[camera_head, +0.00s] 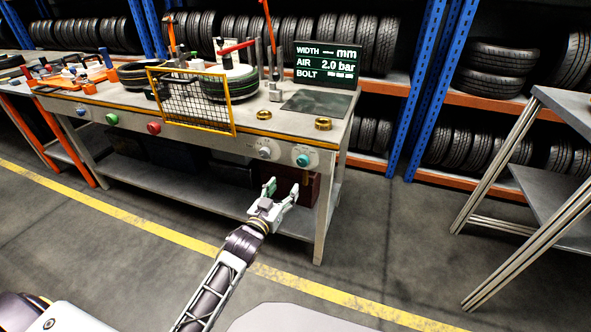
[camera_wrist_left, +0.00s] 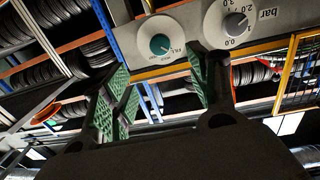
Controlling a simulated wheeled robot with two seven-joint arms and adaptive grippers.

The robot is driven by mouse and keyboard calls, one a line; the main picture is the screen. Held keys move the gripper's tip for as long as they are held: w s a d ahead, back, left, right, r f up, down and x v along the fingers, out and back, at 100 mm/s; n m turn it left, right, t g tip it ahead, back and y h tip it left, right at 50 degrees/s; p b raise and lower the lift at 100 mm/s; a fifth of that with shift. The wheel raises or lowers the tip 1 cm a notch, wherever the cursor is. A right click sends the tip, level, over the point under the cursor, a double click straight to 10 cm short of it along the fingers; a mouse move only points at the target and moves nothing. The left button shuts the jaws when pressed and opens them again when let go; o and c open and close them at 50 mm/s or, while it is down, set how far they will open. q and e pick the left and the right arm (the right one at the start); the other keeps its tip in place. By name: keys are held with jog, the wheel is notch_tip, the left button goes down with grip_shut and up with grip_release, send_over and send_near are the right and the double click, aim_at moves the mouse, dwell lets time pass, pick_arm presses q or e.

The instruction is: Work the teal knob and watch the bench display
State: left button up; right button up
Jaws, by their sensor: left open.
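The teal knob (camera_head: 303,160) sits on a pale round dial at the right end of the bench's front panel. It also shows in the left wrist view (camera_wrist_left: 160,44), upside down, beyond the fingers. The bench display (camera_head: 326,61) is a dark screen reading WIDTH — mm, AIR 2.0 bar and a BOLT line with small marks. My left gripper (camera_head: 281,190) is open and empty, in front of and below the knob, apart from it. Its green finger pads (camera_wrist_left: 160,95) show in the left wrist view. My right gripper is not in view.
A grey knob (camera_head: 265,153) on a bar dial is left of the teal one; it shows in the wrist view (camera_wrist_left: 235,24). Red (camera_head: 153,128) and green (camera_head: 112,119) buttons are further left. A yellow mesh guard (camera_head: 195,105) stands at the bench front. A grey table (camera_head: 560,105) is at right.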

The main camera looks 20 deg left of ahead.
pick_arm(q)
jog(key=shift+r, duration=0.15)
jog(key=shift+w, duration=0.2)
jog(key=b, duration=0.1)
send_near(301, 163)
jog(key=shift+w+d+r+b, duration=0.1)
jog(key=shift+w+d+b, duration=0.1)
jog(key=shift+w, duration=0.85)
jog(key=shift+w+d+b, duration=0.15)
jog(key=shift+w, duration=0.9)
jog(key=shift+w+d+b, duration=0.15)
jog(key=shift+w+b, duration=0.3)
jog(key=shift+w, duration=1.6)
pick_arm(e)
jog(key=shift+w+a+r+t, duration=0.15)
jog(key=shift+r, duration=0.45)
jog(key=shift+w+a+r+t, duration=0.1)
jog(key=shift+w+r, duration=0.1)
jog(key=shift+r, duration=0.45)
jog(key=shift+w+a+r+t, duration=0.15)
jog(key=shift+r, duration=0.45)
pick_arm(q)
jog(key=c, duration=1.1)
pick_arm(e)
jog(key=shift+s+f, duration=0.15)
